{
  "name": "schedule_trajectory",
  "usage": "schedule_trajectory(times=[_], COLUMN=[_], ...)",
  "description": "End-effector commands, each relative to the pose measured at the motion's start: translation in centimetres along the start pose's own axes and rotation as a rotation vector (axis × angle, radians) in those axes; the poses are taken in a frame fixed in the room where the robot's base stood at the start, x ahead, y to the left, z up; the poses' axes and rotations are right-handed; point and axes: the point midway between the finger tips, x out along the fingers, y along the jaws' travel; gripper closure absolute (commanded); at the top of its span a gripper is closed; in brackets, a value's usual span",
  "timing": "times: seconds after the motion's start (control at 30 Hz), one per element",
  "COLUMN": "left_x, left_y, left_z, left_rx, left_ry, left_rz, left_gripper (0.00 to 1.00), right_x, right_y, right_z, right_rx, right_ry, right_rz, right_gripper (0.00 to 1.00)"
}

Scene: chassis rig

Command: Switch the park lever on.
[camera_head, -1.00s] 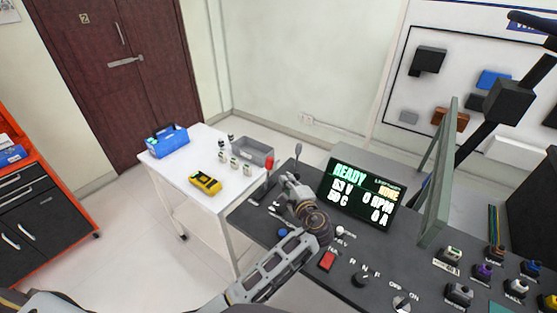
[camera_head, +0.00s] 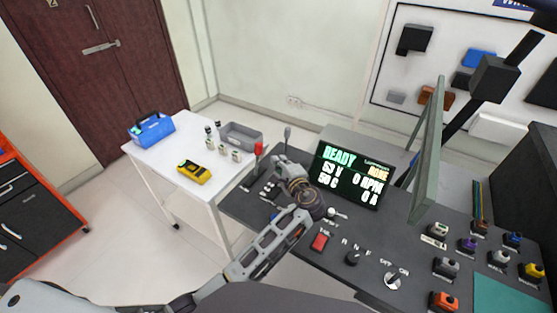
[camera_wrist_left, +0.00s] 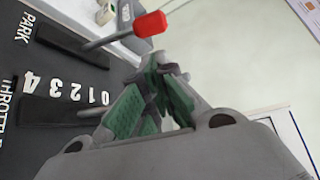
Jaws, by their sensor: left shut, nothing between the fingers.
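The park lever (camera_wrist_left: 112,38) has a red knob and a thin metal shaft in a dark slot beside the PARK label in the left wrist view. Its knob also shows in the head view (camera_head: 259,148). My left gripper (camera_wrist_left: 163,72) is shut and empty. Its green-padded fingertips are close to the red knob, below and slightly right of it in the wrist view, apparently apart from it. In the head view my left gripper (camera_head: 281,163) is right of the knob. A grey throttle lever (camera_head: 287,132) stands beside it. My right gripper is out of view.
The lit READY display (camera_head: 350,175) stands right of my left gripper. The throttle slot (camera_wrist_left: 50,112), numbered, runs beside the park slot. A red button (camera_head: 319,242) and knobs are on the dark console. A white table (camera_head: 160,170) holds a yellow meter (camera_head: 194,173).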

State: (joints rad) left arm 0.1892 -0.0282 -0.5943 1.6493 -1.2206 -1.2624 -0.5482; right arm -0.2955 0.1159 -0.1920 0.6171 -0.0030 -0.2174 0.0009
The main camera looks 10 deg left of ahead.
Motion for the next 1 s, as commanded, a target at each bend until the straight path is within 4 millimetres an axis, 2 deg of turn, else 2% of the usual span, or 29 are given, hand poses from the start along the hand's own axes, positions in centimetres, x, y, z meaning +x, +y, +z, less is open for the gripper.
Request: schedule_trajectory(times=[0.23, 0.47, 0.7, 1.0], left_x=[2.8, 5.8, 8.1, 8.9], left_y=[-0.1, -0.1, 0.0, 0.0], left_z=[0.0, 0.1, 0.0, 0.0], left_rx=[0.0, 0.001, 0.0, -0.001], left_ry=[-0.002, -0.002, 0.0, 0.001], left_rz=[-0.001, 0.0, 0.0, 0.001], left_gripper=[1.0, 1.0, 1.0, 1.0], right_x=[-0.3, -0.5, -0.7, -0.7], right_y=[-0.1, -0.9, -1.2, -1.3], right_z=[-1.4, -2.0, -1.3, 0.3], right_rx=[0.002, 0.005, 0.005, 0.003], right_ry=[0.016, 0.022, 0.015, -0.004], right_rz=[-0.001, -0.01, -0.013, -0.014], right_gripper=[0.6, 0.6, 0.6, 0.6])
